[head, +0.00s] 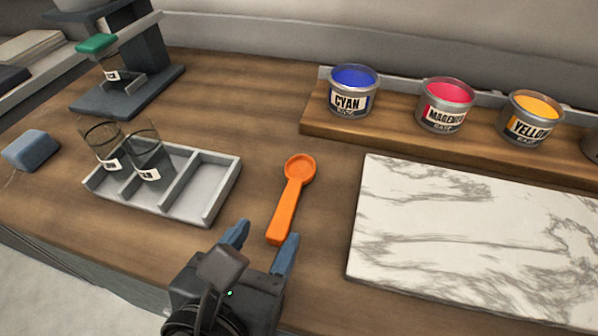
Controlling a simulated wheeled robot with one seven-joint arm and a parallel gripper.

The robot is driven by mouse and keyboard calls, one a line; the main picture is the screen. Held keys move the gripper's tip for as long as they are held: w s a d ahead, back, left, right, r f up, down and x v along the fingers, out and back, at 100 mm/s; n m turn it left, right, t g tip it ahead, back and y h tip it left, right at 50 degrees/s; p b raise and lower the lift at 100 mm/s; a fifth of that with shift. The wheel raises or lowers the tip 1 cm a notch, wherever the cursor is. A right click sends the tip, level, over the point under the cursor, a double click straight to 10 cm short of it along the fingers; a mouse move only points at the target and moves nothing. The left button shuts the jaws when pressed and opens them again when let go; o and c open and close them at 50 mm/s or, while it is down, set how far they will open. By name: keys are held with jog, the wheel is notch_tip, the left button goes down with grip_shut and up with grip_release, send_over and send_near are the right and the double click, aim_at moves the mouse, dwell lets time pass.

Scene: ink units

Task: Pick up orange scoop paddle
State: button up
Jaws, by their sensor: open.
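The orange scoop paddle (289,202) lies on the wooden table between a grey tray and a marble slab. Its round bowl points away from me and its handle points toward my gripper. My gripper (264,238) has blue fingers and is open, with nothing between the fingers that I can confirm as held. The handle's near end appears close to the fingertips in the picture; I cannot tell the height gap.
The grey compartment tray (207,195) with two glass jars (149,160) is left. The white marble slab (470,245) is right. Cyan (352,92), magenta (445,106) and yellow (529,118) tins stand on a raised wooden shelf (395,132). A blue block (32,150) sits far left.

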aim_at(287, 204)
jog(key=x, duration=0.7)
jog(key=shift+w+d+b, duration=0.2)
jog(key=shift+w+b, duration=0.15)
grip_shut()
